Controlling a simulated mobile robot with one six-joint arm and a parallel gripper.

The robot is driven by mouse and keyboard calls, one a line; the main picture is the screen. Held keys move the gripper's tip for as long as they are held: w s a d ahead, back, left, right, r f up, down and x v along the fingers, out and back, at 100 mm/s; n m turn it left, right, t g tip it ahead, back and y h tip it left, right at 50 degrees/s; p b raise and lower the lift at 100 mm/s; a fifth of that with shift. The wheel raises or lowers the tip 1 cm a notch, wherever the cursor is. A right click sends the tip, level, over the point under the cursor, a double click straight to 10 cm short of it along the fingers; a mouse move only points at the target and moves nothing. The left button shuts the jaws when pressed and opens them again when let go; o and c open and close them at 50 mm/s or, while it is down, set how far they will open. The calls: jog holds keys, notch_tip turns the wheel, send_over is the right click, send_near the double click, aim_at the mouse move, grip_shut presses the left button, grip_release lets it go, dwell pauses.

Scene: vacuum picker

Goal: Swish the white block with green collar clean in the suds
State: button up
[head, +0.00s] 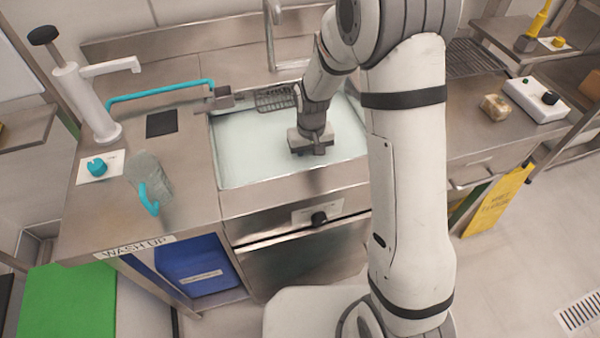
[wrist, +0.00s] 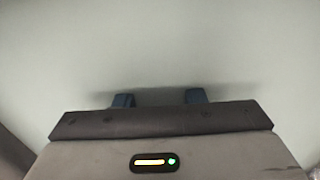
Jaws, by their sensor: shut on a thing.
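The sink (head: 225,165) is filled with pale, milky suds (head: 250,145). My gripper (head: 318,150) points down over the right half of the sink, low at the surface of the suds. In the wrist view the two dark fingers (wrist: 159,99) show only as short stubs beyond the gripper body, against the pale liquid. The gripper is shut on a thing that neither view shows. The white block with green collar cannot be made out anywhere; what is held is hidden below the gripper body and in the suds.
A tap (head: 270,40) and a wire rack (head: 275,99) are at the sink's back. A white pump stand (head: 90,105), a turquoise rail (head: 160,92) and a grey scoop with turquoise handle (head: 150,175) are on the left counter. A white box (head: 535,98) stands on the right counter.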

jog(key=shift+s+a, duration=0.3)
jog(key=shift+a, duration=0.65)
jog(key=shift+s+a, duration=0.25)
jog(key=shift+a, duration=0.75)
jog(key=shift+s+a, duration=0.3)
jog(key=shift+a, duration=0.65)
jog(key=shift+w+d+b, duration=0.1)
jog(key=shift+w+d, duration=0.2)
jog(key=shift+d, duration=0.65)
jog(key=shift+w+d+b, duration=0.1)
jog(key=shift+w+d, duration=0.15)
jog(key=shift+d, duration=0.75)
jog(key=shift+w+d+b, duration=0.1)
jog(key=shift+w+d, duration=0.2)
jog(key=shift+d, duration=0.65)
jog(key=shift+s+a, duration=0.3)
jog(key=shift+a, duration=0.65)
jog(key=shift+s+a, duration=0.25)
jog(key=shift+a, duration=0.75)
jog(key=shift+s+a, duration=0.3)
jog(key=shift+a, duration=0.65)
